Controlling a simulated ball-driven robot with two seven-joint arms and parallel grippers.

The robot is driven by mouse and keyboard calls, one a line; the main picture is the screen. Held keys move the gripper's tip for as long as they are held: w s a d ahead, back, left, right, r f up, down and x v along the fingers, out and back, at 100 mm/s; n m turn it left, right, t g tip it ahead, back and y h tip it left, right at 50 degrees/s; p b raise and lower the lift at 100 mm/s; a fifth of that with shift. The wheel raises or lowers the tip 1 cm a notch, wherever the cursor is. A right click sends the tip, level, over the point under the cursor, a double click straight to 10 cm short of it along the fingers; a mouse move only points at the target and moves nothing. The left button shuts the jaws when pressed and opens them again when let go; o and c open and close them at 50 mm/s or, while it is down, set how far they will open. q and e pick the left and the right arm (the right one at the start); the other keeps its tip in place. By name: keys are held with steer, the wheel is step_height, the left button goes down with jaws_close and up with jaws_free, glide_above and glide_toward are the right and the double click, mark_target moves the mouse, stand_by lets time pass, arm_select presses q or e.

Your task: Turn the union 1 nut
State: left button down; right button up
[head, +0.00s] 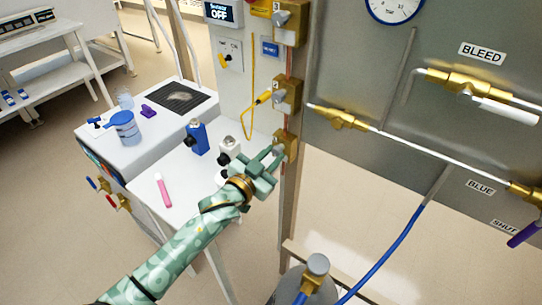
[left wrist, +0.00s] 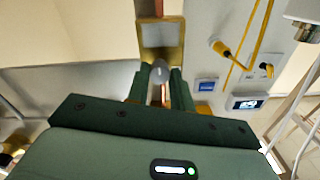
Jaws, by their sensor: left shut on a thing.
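The lowest brass block (head: 290,143) on the copper pipe at the panel's left edge carries a small grey nut (head: 278,150), which I take for the union 1 nut. My left gripper (head: 272,157) is at this block with its fingers closed around the nut. In the left wrist view the grey rounded nut (left wrist: 159,72) sits between the two dark green fingers, in front of the brass block (left wrist: 160,38). The fingers hide part of the nut. My right gripper is in neither view.
Two similar brass blocks (head: 288,94) (head: 290,22) sit above on the same pipe, with a yellow cable (head: 246,120) beside them. A white bench (head: 185,180) holds a blue bottle (head: 196,138) and a pink-handled item (head: 162,190). A grey cylinder (head: 318,268) stands below right.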

arm_select(q)
steer(key=c, duration=1.2)
jaws_free()
steer(key=shift+a, duration=0.1)
steer(key=p+v, duration=0.3)
steer(key=v, duration=1.3)
steer(key=shift+s, duration=0.15)
